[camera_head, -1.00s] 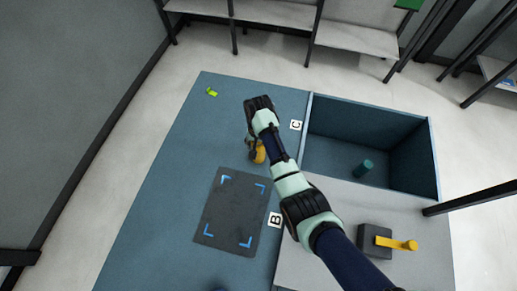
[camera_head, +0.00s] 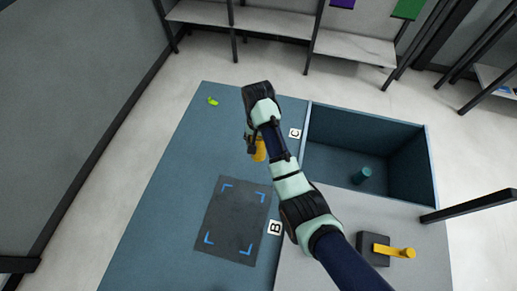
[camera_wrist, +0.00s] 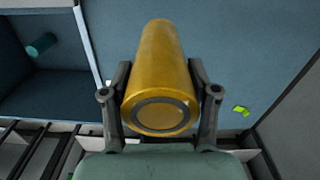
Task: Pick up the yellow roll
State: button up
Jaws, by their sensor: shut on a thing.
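The yellow roll (camera_wrist: 160,70) is between the two fingers of my gripper (camera_wrist: 160,105) in the wrist view, its round end with a dark ring facing the camera. My gripper is shut on it, with one finger on each side. In the head view the yellow roll (camera_head: 259,150) shows in part beside my arm, and the fingers (camera_head: 250,143) are mostly hidden by the wrist. The roll appears to be above the blue table (camera_head: 180,170); how high is hard to tell.
An open blue bin (camera_head: 430,165) right of my arm holds a teal roll (camera_head: 361,175). A dark mat with blue corner marks (camera_head: 235,220) lies on the table. A small green object (camera_head: 213,101) lies at the far left. A grey box with a yellow handle (camera_head: 375,245) stands at right.

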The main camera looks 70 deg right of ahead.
notch_tip(320, 180, up, 10)
jog(key=p, duration=0.7)
